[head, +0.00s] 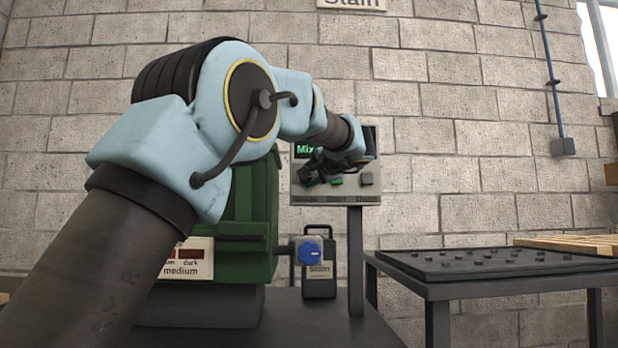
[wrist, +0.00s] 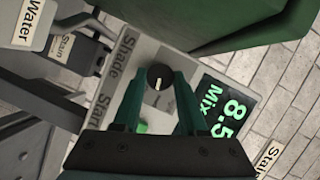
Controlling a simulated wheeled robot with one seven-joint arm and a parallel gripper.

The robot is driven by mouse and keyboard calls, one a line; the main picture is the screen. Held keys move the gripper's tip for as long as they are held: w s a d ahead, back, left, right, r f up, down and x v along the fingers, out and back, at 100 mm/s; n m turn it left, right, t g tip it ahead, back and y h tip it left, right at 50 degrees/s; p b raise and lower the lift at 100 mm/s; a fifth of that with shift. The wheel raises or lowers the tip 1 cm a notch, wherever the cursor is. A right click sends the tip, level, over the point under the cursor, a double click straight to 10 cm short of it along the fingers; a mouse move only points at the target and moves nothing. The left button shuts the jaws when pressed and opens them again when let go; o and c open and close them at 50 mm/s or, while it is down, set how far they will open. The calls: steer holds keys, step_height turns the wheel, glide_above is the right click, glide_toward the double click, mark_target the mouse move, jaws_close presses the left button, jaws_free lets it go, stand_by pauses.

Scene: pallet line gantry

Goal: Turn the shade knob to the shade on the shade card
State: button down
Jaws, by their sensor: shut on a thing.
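The shade knob (wrist: 160,77) is round and black with a pale pointer line, which points down toward my gripper in the wrist view. My gripper (wrist: 160,86) is shut on the knob, one green finger on each side. In the head view my gripper (head: 312,176) is at the left of the grey control panel (head: 368,190) and hides the knob. The panel's display (wrist: 222,108) shows green "Mix" and "8.5".
The green machine (head: 258,215) stands just left of the panel, on a dark table. A green start button (wrist: 142,127) lies between the fingers in the wrist view. A low dark table (head: 490,262) is at right.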

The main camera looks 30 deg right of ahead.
steer(key=shift+c, duration=2.2)
jaws_free()
steer(key=s+r, duration=0.1)
steer(key=s, duration=0.9)
steer(key=shift+s+a+r, duration=0.2)
steer(key=shift+s+a, duration=0.15)
steer(key=shift+s, duration=0.1)
